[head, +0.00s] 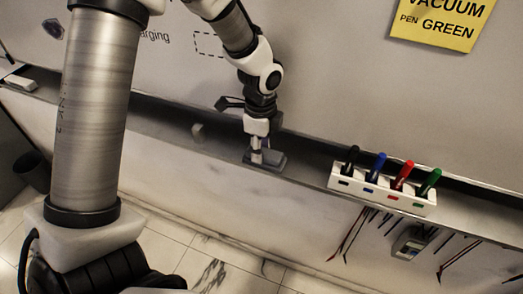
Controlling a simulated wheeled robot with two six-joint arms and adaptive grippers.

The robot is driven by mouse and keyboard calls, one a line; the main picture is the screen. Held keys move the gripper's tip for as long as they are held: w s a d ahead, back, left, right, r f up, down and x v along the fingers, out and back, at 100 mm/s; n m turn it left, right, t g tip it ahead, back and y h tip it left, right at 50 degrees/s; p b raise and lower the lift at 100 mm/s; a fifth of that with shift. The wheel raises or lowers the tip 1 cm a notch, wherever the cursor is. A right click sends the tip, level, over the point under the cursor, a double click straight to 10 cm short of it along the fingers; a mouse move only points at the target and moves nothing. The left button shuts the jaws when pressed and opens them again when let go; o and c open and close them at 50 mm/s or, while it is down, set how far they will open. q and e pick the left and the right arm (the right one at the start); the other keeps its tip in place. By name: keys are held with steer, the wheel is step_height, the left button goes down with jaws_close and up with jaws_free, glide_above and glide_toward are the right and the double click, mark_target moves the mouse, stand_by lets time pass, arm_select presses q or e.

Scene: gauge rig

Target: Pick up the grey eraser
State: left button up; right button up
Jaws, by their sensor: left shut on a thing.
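The grey eraser (276,163) is a dark grey block on the narrow ledge, near the middle of the head view. My left gripper (262,152) points down from above and is shut on the eraser. The gripper's fingers cover part of the eraser. The eraser looks to be at the ledge surface; I cannot tell whether it touches it. My right gripper is not in view.
A white pen holder (385,190) with black, blue, red and green pens stands right on the ledge (310,164). A white block (18,83) sits far left. A yellow sign (440,22) hangs on the board.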

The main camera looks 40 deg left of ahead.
arm_select(q)
steer(key=shift+w+r, duration=0.15)
steer(key=shift+r, duration=0.2)
step_height(320, 180, up, 2)
steer(key=shift+r+b, duration=0.15)
steer(key=shift+b, duration=0.5)
steer(key=s+d+r, duration=0.1)
steer(key=s+d, duration=0.7)
steer(key=s, duration=0.6)
steer(key=shift+r+b, duration=0.2)
steer(key=shift+b, duration=0.2)
steer(key=shift+o, duration=1)
steer(key=shift+d, duration=0.1)
steer(key=shift+c, duration=0.2)
